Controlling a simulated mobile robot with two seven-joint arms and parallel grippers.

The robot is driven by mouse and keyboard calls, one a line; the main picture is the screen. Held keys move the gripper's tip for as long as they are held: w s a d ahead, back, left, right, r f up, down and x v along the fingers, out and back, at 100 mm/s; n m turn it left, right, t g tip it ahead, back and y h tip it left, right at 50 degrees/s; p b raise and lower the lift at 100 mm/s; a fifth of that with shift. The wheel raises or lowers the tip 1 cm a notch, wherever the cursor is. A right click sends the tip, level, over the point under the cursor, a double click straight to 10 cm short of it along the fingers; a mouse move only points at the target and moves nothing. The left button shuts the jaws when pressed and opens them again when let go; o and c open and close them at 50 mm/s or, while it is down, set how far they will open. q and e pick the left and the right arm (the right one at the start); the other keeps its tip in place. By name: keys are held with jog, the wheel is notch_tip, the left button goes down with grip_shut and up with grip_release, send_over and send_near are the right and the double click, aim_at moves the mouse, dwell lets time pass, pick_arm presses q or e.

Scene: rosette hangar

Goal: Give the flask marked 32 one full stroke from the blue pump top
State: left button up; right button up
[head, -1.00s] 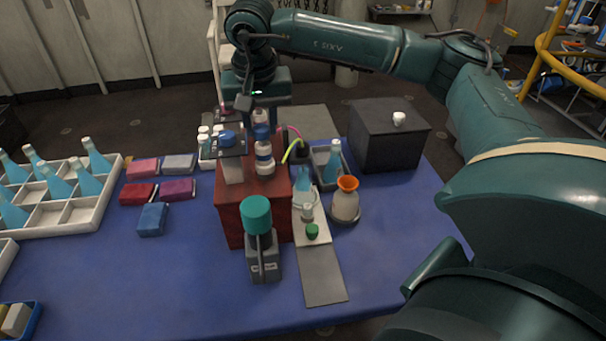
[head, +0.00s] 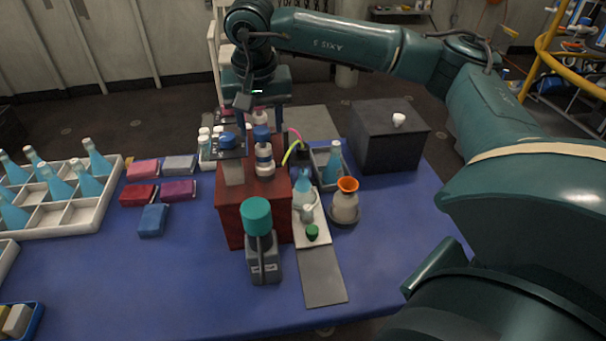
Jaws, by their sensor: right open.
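Two blue pump tops show at the red box (head: 232,222): one on the left (head: 228,140) over a dark plate, one on the right (head: 262,133) on a white bottle (head: 264,158). My right gripper (head: 232,126) is open and points down, just above and around the left blue top; whether it touches is unclear. A flask with blue liquid (head: 304,186) stands on a white board right of the box. Another blue flask (head: 333,163) stands in a dark tray. The mark 32 is not legible on any flask. My left gripper is out of view.
A white rack (head: 100,205) of blue flasks is at left, beside several coloured packets (head: 152,220). A teal-capped device (head: 257,215) stands before the red box. An orange-rimmed flask (head: 345,205) and a dark box (head: 390,145) are at right. The front blue table is mostly clear.

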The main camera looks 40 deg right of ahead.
jog(key=shift+r+p, duration=2.2)
jog(key=shift+r, duration=1.05)
